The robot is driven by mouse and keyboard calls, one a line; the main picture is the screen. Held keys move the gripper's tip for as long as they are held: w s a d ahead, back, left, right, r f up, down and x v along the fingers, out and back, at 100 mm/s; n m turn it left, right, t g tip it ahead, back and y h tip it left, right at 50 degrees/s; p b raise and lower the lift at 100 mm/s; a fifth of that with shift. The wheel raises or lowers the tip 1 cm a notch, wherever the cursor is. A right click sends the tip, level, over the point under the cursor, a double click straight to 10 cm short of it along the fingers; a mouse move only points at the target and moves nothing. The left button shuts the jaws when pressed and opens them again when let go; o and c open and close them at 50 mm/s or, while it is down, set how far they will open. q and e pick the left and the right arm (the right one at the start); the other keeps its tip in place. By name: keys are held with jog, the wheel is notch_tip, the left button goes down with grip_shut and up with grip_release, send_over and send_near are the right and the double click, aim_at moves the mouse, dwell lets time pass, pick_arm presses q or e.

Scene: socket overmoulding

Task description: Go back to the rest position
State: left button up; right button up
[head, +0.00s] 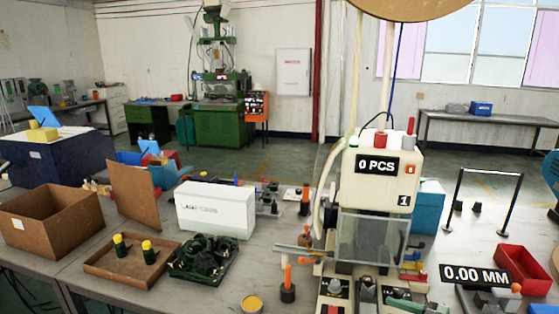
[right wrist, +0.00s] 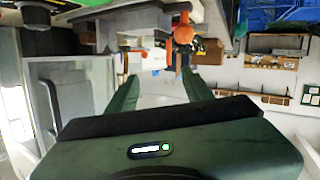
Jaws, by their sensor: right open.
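In the right wrist view my right gripper (right wrist: 161,88) shows its two dark green fingers spread apart, with nothing seen held between them. An orange-topped part (right wrist: 183,35) shows beyond the fingertips, apart from them as far as I can tell. I cannot make out either gripper for certain in the head view. The machine (head: 385,165) with the "0 PCS" sign stands upright on the bench at centre right.
On the bench stand a brown open box (head: 45,245), a shallow brown tray (head: 105,278) with two yellow-capped dark parts, a dark green fixture (head: 205,258), a white box (head: 215,208) and a red bin (head: 522,268). A black frame (head: 511,205) stands right of the machine.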

jog(key=s+a+f+m+t+h, duration=0.2)
jog(key=a+m+h, duration=0.1)
jog(key=a, duration=0.4)
jog(key=s+a+f+m+t+h, duration=0.2)
jog(key=s+a+m, duration=0.1)
jog(key=a, duration=0.4)
jog(key=s+d+f+m+g+h, duration=0.15)
jog(key=s+g, duration=0.25)
jog(key=s, duration=0.6)
jog(key=s+d+f+m+g+h, duration=0.1)
jog(key=s+d+g+h, duration=0.15)
jog(key=s, duration=0.85)
jog(key=s+d+f+m+g+h, duration=0.15)
jog(key=s+g, duration=0.25)
jog(key=s, duration=0.6)
notch_tip(320, 180, down, 29)
jog(key=g+b, duration=0.2)
jog(key=b, duration=0.2)
jog(key=s+d+f+h+b, duration=0.1)
jog(key=s+d+f+b, duration=0.2)
jog(key=s+f, duration=1.5)
notch_tip(320, 180, down, 2)
jog(key=shift+f+n+g, duration=0.1)
jog(key=shift+n+g, duration=0.2)
jog(key=shift+g, duration=0.05)
